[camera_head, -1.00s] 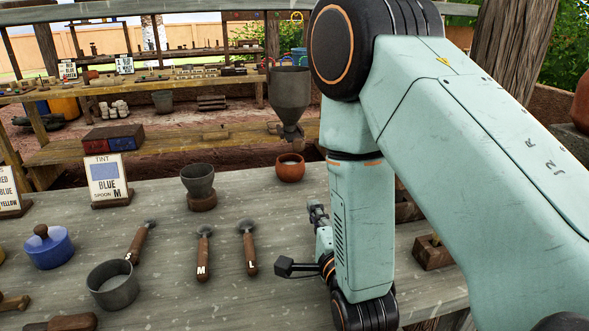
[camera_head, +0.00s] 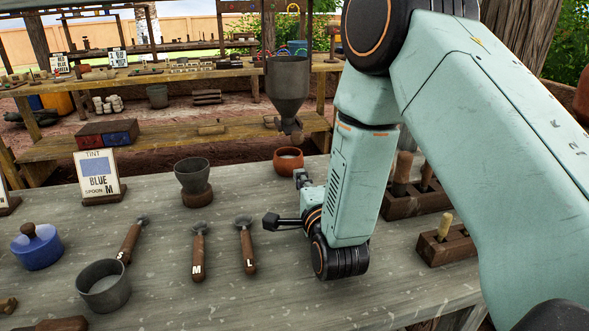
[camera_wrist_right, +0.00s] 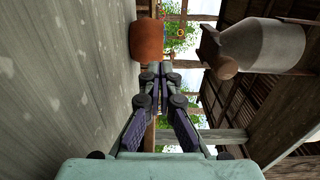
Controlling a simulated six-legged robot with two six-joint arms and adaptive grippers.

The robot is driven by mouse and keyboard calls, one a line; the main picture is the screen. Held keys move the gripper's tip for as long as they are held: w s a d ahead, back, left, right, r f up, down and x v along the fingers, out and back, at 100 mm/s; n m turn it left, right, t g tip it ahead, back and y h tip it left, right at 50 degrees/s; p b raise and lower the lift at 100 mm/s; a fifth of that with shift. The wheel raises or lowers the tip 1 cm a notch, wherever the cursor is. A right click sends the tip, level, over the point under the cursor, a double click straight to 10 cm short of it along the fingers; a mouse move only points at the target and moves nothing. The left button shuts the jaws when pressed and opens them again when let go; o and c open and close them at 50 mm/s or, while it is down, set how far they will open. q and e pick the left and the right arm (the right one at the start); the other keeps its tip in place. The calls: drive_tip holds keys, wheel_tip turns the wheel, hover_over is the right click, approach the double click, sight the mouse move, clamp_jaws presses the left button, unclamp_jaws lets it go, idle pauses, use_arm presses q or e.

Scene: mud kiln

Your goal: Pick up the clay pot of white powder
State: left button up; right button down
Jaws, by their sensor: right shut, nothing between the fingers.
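The clay pot (camera_head: 288,161) is small, round and orange-brown, with pale powder visible inside its mouth. It stands upright near the back of the grey worktable. My right gripper (camera_head: 300,177) is at the pot's near side, low over the table, its fingers pointing at the pot. In the right wrist view, which is turned sideways, the clay pot (camera_wrist_right: 147,41) is just ahead of the gripper's fingertips (camera_wrist_right: 160,72). The fingertips are together with nothing between them. I cannot tell whether they touch the pot. My left gripper is not in view.
A grey hopper (camera_head: 288,85) hangs behind the pot. A dark cup on a wooden base (camera_head: 195,180) stands to its left. Spoons marked S, M and L (camera_head: 245,248), a grey bowl (camera_head: 104,288) and a blue lidded jar (camera_head: 37,248) occupy the left. Wooden holders (camera_head: 445,247) stand right.

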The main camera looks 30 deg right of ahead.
sight(291, 160)
drive_tip(key=shift+b+x, duration=0.6)
drive_tip(key=shift+x, duration=2.35)
drive_tip(key=shift+w, duration=0.25)
drive_tip(key=x, duration=0.5)
drive_tip(key=shift+w, duration=0.1)
drive_tip(key=shift+w+d, duration=0.1)
drive_tip(key=shift+w, duration=0.15)
drive_tip(key=shift+s+r, duration=0.1)
